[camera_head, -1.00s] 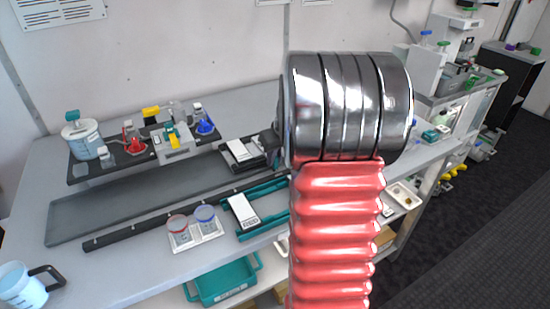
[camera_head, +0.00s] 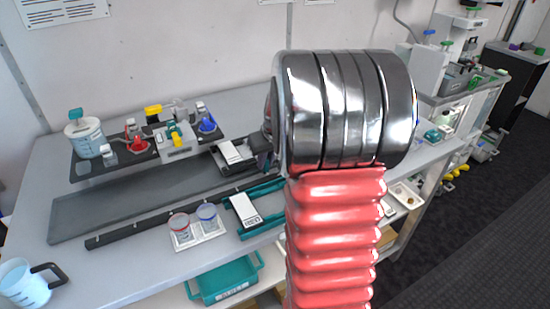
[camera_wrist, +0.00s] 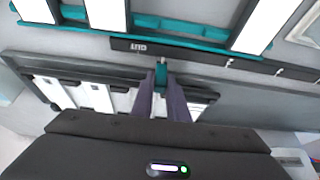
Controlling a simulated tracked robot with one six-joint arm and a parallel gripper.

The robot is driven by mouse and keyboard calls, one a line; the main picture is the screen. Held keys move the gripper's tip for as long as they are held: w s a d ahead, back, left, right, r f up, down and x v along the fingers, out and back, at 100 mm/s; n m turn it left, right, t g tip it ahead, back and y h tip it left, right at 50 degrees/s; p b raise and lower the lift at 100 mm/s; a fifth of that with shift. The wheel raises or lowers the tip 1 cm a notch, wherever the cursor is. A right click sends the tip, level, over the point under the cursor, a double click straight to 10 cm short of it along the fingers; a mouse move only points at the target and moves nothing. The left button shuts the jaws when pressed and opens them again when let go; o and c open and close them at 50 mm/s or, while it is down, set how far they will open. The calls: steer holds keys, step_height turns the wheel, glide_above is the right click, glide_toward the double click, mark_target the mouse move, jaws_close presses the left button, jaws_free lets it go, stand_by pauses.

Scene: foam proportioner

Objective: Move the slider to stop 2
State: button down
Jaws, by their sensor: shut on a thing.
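My gripper (camera_wrist: 161,90) shows in the wrist view with its two purple-grey fingers close together. They are shut on a small teal piece (camera_wrist: 161,71), which looks like the slider's handle. The piece is beside a long black rail (camera_wrist: 190,53) with a white label reading "OUT" and small pale marks to the right. In the head view the rail (camera_head: 140,230) runs along the bench, and my arm hides its right end. My gripper (camera_head: 265,158) is partly hidden behind my arm there. I cannot read any stop number.
A grey tray (camera_head: 130,207) lies behind the rail. Teal frames with white cards (camera_head: 243,209) lie at its right front. Two small cups (camera_head: 180,226) stand on a white holder in front. A jug (camera_head: 22,284) stands at the left front. A black stand with coloured vessels (camera_head: 90,168) is behind.

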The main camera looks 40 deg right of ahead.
steer(key=w+a, duration=0.1)
steer(key=a, duration=0.2)
steer(key=w+a, duration=0.1)
steer(key=a, duration=0.6)
steer(key=shift+w+a, duration=0.3)
steer(key=shift+w, duration=0.1)
steer(key=c, duration=1.7)
jaws_free()
steer(key=v, duration=1.3)
steer(key=shift+s+r, duration=0.25)
steer(key=shift+r, duration=0.05)
